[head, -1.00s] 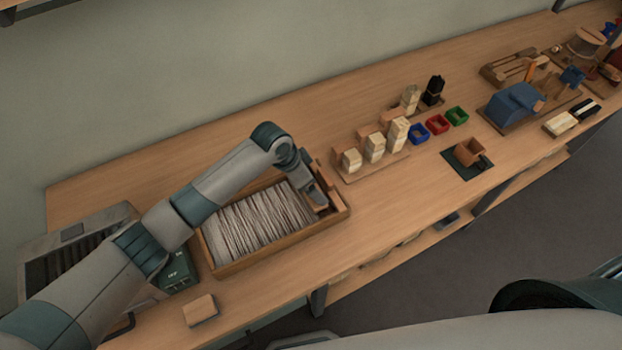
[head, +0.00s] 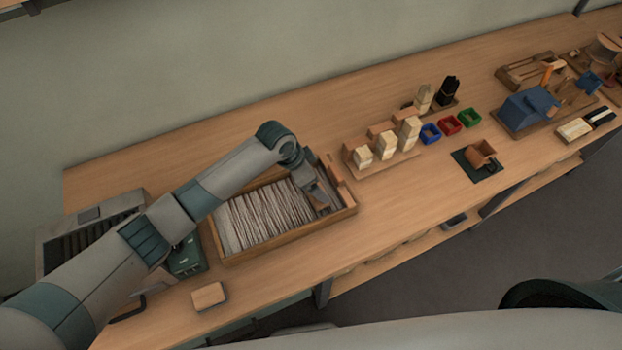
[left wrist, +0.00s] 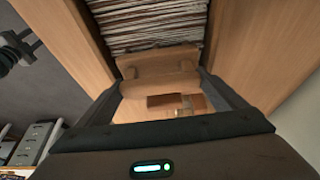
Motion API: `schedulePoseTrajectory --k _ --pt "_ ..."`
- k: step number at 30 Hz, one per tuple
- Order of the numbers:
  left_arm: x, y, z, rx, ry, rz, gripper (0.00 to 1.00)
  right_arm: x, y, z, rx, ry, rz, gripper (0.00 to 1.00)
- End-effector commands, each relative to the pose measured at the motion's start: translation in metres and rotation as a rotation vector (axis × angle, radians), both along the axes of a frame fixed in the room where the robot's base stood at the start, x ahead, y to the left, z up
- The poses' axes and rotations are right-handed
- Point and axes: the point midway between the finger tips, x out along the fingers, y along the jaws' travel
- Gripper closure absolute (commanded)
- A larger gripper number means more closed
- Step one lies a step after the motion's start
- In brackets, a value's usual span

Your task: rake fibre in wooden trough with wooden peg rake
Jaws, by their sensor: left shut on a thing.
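The wooden trough (head: 290,239) lies on the bench, filled with pale, streaky fibre (head: 262,215) running in rows. My left gripper (head: 322,202) is down inside the trough's right end, beside the end of the fibre. In the left wrist view my left gripper (left wrist: 162,92) is shut on the wooden peg rake (left wrist: 158,62), whose bar lies across the near edge of the fibre (left wrist: 150,22). The rake's pegs are hidden, so I cannot tell how deep they sit. My right gripper is not in view.
Right of the trough stands a wooden rack with several pale blocks (head: 386,150). Blue, red (head: 450,125) and green small bins sit beyond it. A grey slatted machine (head: 90,225) is at the left. A small wooden block (head: 209,295) lies near the front edge. Bench behind the trough is clear.

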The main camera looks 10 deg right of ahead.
Motion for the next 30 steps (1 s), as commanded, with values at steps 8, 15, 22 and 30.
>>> schedulePoseTrajectory --k 8,15,22,30 --pt "0.007 -0.021 -0.001 0.0 -0.001 0.0 0.36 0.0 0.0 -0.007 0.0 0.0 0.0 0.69" --pt "0.008 -0.026 0.0 0.0 -0.001 0.0 0.36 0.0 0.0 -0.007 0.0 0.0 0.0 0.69" --pt "0.008 -0.025 0.001 0.0 -0.001 0.0 0.36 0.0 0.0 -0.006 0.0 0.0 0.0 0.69" --pt "0.001 -0.002 0.002 0.001 0.001 0.002 0.36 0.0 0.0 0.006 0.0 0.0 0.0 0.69"
